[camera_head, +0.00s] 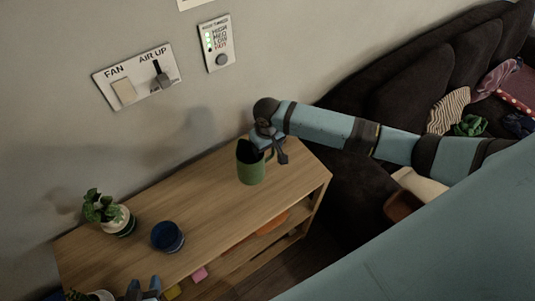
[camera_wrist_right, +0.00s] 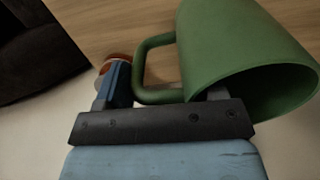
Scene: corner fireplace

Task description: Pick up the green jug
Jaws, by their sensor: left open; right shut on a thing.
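The green jug (camera_head: 251,166) is at the right end of the wooden shelf top in the head view, roughly upright. I cannot tell whether its base touches the wood. My right gripper (camera_head: 268,146) is at its handle side. In the right wrist view the jug (camera_wrist_right: 230,50) fills the upper right, with its handle toward the left finger. My right gripper (camera_wrist_right: 165,92) is shut on the jug; the other finger is partly hidden by the rim. My left gripper (camera_head: 143,288) is open and empty at the bottom edge of the head view, near the shelf.
On the wooden shelf (camera_head: 200,205) stand a blue pot (camera_head: 167,237) and a potted plant (camera_head: 122,222) to the left of the jug. The wall with a switch panel (camera_head: 137,76) is behind. A dark sofa (camera_head: 420,70) is at right.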

